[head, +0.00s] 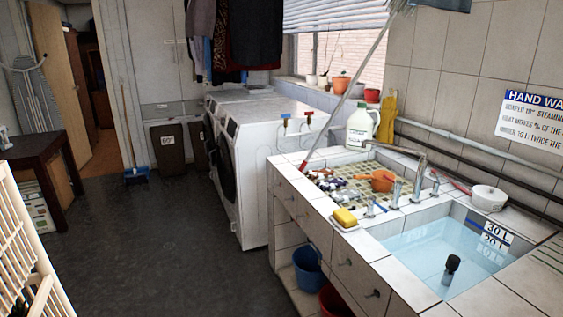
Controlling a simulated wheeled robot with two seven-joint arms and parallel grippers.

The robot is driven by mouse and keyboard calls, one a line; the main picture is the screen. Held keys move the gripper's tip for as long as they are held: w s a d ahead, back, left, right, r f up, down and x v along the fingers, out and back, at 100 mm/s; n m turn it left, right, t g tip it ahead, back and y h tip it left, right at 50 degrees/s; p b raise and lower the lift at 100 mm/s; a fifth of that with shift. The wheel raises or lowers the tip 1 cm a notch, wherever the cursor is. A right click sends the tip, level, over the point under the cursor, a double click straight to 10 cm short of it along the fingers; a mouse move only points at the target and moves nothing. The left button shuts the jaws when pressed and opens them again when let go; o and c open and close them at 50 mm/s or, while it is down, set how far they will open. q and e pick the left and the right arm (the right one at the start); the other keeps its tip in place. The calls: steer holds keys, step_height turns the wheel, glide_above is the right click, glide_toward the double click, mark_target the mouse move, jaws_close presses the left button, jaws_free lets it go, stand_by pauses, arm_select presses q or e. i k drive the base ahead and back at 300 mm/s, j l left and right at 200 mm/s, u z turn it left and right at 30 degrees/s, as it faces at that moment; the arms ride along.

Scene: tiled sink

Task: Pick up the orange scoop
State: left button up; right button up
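The orange scoop (382,181) is in the far basin of the tiled sink, near that basin's right side. Its round bowl shows, and a handle seems to reach left from it. It lies on or just above a yellowish grid-patterned mat or basin floor (347,196), close to several small dark, white and coloured items.
The near basin (440,245) holds clear water and a black upright object (451,268). A metal faucet (408,152), a yellow sponge (346,217), a white jug (360,127) and a white pot (488,198) surround the basins. The dark floor (170,240) left of the sink is mostly clear.

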mark_target(379, 184)
steer(key=i+j+u, duration=0.25)
steer(key=i, duration=0.6)
steer(key=i+u, duration=0.25)
steer(key=i, duration=0.6)
